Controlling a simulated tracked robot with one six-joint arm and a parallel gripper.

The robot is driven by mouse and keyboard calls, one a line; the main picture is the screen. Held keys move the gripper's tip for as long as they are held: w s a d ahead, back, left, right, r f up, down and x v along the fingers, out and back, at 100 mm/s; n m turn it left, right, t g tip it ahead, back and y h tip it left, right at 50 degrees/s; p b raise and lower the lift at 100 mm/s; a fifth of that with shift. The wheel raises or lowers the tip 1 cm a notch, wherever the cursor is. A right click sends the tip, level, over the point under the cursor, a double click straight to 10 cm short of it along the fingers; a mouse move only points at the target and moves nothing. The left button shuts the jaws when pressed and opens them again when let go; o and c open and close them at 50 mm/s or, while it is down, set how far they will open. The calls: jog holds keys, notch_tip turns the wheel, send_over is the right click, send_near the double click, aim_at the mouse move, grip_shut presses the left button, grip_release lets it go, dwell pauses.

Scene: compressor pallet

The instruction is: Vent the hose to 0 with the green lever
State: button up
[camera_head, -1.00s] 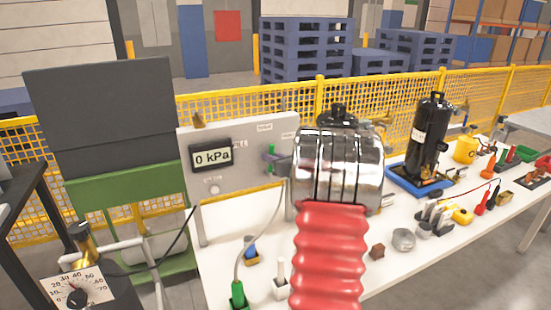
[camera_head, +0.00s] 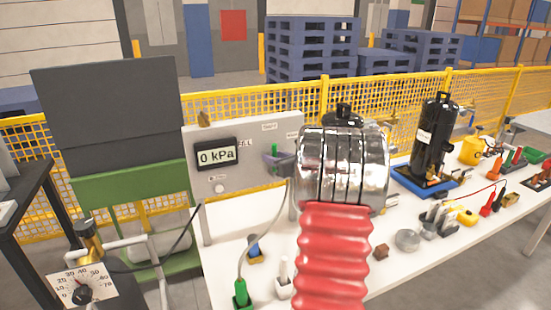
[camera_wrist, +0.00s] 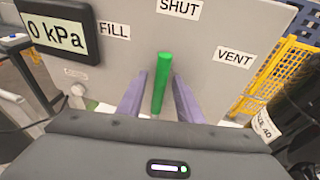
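The green lever (camera_wrist: 162,82) stands upright on the grey panel (camera_wrist: 225,25), pointing at the SHUT label (camera_wrist: 180,8). FILL is to its left and VENT (camera_wrist: 234,57) to its right. My gripper (camera_wrist: 161,76) is open, with one purple finger on each side of the lever and small gaps showing. The display (camera_wrist: 58,38) reads 0 kPa; it also reads 0 kPa in the head view (camera_head: 215,156). In the head view my gripper (camera_head: 277,160) is at the panel's right part, and my arm hides much of the area right of it.
A black cylinder (camera_head: 434,140) sits in a blue tray (camera_head: 402,181) on the white table. A green-based plug (camera_head: 241,293) and several small tools lie on the table. A yellow mesh fence (camera_head: 400,95) runs behind.

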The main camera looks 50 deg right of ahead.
jog(key=v, duration=1.3)
jog(key=shift+s, duration=0.4)
jog(key=shift+w+a+r, duration=0.1)
jog(key=shift+a, duration=0.05)
